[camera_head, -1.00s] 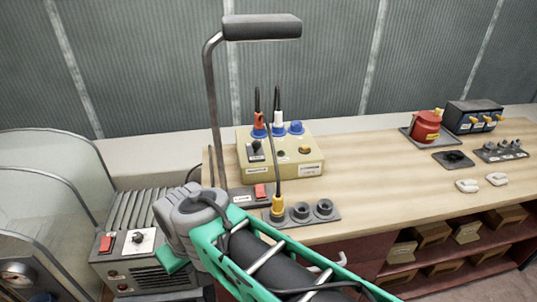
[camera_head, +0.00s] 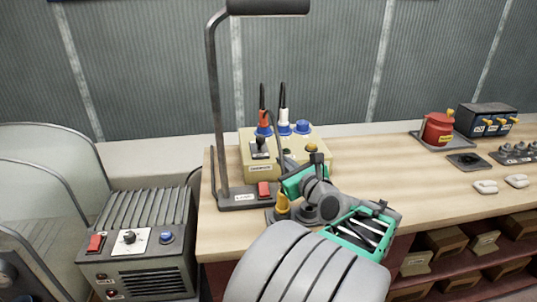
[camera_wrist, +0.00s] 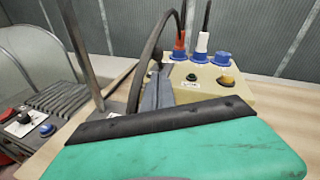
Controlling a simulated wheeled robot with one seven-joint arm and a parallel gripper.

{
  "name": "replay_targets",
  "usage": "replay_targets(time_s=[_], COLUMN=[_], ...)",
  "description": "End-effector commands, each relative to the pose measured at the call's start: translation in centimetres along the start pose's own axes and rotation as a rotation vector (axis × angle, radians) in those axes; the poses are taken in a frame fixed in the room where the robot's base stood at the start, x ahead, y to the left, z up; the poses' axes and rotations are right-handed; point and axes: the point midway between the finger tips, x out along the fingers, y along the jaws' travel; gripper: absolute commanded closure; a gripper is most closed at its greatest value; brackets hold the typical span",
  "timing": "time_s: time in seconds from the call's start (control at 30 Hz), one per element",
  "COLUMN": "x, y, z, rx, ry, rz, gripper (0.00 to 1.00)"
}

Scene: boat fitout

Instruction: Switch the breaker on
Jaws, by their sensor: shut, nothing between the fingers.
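The beige power box (camera_head: 318,146) stands on the wooden bench; it also shows in the wrist view (camera_wrist: 240,90). A black lever switch on a dark plate (camera_head: 260,148), apparently the breaker, is on its left front. I cannot tell its on or off position. My gripper (camera_head: 287,160) is in front of the box, just right of the switch, partly hidden by its own green body. In the wrist view, its grey fingers (camera_wrist: 158,90) are shut and empty, pointing at the box's left part and covering most of the switch. I cannot tell whether they touch it.
Red (camera_head: 264,120) and white (camera_head: 284,118) plugs with black cables stand on the box. A yellow plug (camera_head: 282,204) stands in front, its cable looping up beside my fingers. The bench at right has free room.

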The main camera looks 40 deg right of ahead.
Motion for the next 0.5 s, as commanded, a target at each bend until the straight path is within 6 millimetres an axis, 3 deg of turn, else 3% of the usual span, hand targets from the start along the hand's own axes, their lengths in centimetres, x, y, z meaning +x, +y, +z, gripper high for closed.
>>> replay_targets(time_s=[0.27,0.5], x=[0.6,4.8], y=[0.2,0.4], z=[0.1,0.0], rx=[-0.004,-0.007], ry=[0.002,0.002], rz=[0.006,0.01], gripper=[1.0,1.0])
